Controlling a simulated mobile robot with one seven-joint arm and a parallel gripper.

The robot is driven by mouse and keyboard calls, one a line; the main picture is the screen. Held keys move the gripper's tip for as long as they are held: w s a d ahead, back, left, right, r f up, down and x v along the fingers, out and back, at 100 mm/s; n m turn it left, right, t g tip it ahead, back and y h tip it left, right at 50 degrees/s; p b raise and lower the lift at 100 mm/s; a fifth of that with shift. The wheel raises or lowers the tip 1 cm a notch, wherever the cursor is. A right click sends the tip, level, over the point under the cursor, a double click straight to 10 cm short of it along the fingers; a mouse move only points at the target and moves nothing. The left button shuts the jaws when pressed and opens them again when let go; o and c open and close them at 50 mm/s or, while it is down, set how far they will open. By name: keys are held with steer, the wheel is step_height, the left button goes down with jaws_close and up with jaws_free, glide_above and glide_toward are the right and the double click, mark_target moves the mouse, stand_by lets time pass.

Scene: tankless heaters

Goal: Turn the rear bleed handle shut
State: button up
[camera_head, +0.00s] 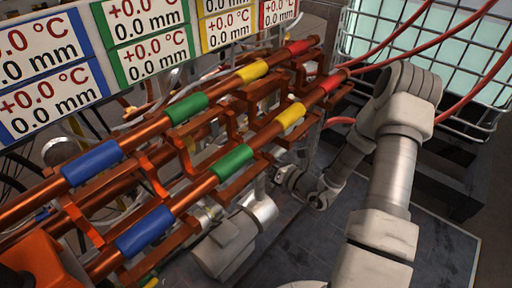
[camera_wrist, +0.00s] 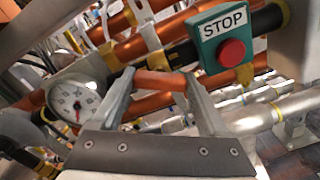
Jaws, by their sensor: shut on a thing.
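In the wrist view my gripper (camera_wrist: 160,88) has its two fingers on either end of a short orange bar, which looks like the bleed handle (camera_wrist: 160,82). The bar lies crosswise between the fingertips, slightly tilted. What it joins to is hidden behind it and the gripper. In the head view my gripper (camera_head: 278,177) reaches in low beside the copper pipes, right of the middle. The handle cannot be made out there, and the pipes and brackets cover much of that area.
A round gauge (camera_wrist: 73,101) sits left of the fingers, and a green box with a red STOP button (camera_wrist: 232,50) sits right above them. Copper pipes with coloured bands (camera_head: 232,160) run close by. A caged tank (camera_head: 440,45) and red hoses (camera_head: 420,40) are at the back right.

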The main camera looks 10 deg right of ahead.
steer(key=m+p, duration=0.6)
steer(key=shift+r+m, duration=0.2)
steer(key=shift+m, duration=0.1)
steer(key=m+p, duration=0.3)
steer(key=m, duration=0.1)
steer(key=shift+f+m, duration=0.15)
steer(key=shift+m, duration=0.15)
steer(key=shift+s, duration=0.1)
steer(key=o, duration=1.2)
steer(key=shift+o, duration=0.2)
steer(key=v, duration=1.7)
steer(key=shift+p, duration=0.45)
